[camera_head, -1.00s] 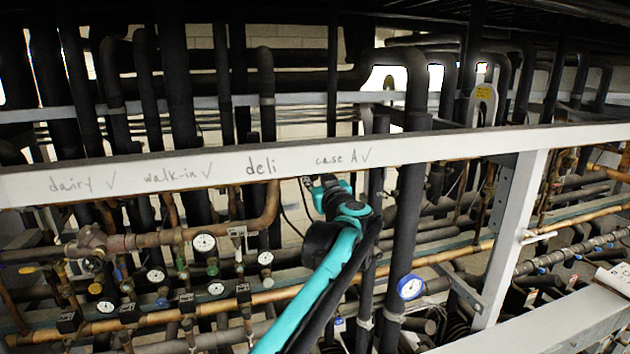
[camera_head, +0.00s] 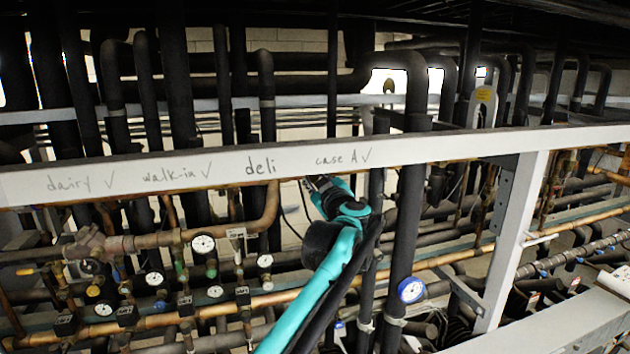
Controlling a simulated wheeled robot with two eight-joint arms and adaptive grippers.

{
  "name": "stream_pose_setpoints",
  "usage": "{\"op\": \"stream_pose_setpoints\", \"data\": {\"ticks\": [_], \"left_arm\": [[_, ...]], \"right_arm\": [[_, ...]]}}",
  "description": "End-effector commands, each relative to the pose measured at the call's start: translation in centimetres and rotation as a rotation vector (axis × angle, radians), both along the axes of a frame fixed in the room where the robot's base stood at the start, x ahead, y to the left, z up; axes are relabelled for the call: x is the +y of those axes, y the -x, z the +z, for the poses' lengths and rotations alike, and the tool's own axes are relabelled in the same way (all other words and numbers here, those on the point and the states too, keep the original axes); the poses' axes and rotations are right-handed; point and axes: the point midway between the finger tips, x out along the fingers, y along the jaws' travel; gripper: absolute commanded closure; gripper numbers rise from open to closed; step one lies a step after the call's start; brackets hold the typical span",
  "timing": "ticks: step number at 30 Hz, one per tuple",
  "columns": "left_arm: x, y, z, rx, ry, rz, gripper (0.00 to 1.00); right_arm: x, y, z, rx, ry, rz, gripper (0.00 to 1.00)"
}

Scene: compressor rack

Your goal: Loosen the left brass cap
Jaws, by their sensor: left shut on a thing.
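My left gripper (camera_head: 320,184) is at the lower edge of the white beam, just below the handwritten "case A". Its teal and black arm reaches up to it from the bottom middle. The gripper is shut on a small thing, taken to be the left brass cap. The cap itself is too small and too covered by the fingers and beam to make out clearly. My right gripper is not in view.
The white beam (camera_head: 215,168) crosses the view right above my gripper. Dark insulated pipes (camera_head: 408,225) stand close to its right. Several gauges (camera_head: 203,244) and copper pipes fill the lower left. A blue-rimmed gauge (camera_head: 411,289) is right of my arm.

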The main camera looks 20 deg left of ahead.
Motion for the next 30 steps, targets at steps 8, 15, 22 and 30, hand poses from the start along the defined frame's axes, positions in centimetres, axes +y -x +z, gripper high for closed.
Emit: {"op": "stream_pose_setpoints", "data": {"ticks": [8,15,22,30], "left_arm": [[0.0,0.0,0.0,0.001,-0.001,0.000,0.55],[0.0,0.0,0.0,0.001,-0.001,0.000,0.55],[-1.0,1.3,0.0,0.002,-0.001,-0.003,0.55],[-4.3,6.1,0.0,0.001,-0.001,-0.004,0.55]], "right_arm": [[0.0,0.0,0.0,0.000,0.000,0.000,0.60],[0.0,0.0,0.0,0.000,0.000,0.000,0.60],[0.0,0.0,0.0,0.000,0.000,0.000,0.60],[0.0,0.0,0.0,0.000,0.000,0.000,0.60]]}}
